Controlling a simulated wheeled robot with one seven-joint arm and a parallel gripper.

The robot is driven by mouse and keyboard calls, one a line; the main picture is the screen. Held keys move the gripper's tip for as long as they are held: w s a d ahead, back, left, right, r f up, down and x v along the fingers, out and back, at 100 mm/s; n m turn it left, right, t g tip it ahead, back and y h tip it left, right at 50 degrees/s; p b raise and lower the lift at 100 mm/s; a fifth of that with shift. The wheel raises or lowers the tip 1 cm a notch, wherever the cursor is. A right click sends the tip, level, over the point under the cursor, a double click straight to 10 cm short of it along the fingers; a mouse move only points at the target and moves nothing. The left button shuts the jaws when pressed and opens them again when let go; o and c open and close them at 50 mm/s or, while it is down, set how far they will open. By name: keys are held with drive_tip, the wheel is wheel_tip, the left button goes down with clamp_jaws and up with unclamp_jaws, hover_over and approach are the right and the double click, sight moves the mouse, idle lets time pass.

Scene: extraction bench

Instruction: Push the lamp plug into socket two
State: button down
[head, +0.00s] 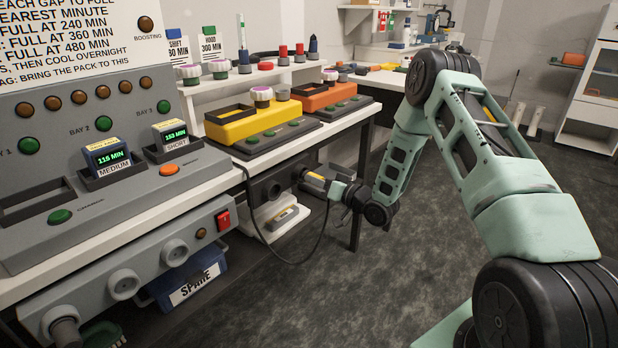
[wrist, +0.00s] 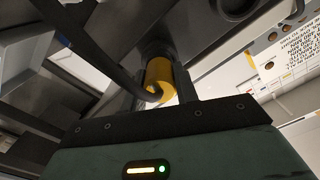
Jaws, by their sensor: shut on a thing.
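The lamp plug (head: 315,176) has a yellow body. My gripper (head: 318,180) is shut on it below the bench edge at the middle of the head view. In the wrist view the yellow plug (wrist: 159,78) sits between both fingers, with a dark cable curving from its near end. The plug faces a dark socket box (head: 262,189) under the bench, which has round openings. Its front end is at or very near the box's right end. I cannot tell whether it is inserted, or which opening is socket two.
A black cable (head: 286,263) hangs in a loop from the bench edge to my gripper. A grey strip with round sockets (head: 123,284) and a red switch (head: 223,219) lies left. A white-based device (head: 285,216) is below the box. The floor to the right is clear.

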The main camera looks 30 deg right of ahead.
drive_tip(key=shift+s+d, duration=0.25)
drive_tip(key=shift+s, duration=0.35)
drive_tip(key=shift+s+d, duration=0.1)
drive_tip(key=shift+s, duration=0.2)
drive_tip(key=shift+s+d, duration=0.25)
drive_tip(key=shift+s, duration=0.45)
drive_tip(key=shift+s, duration=0.25)
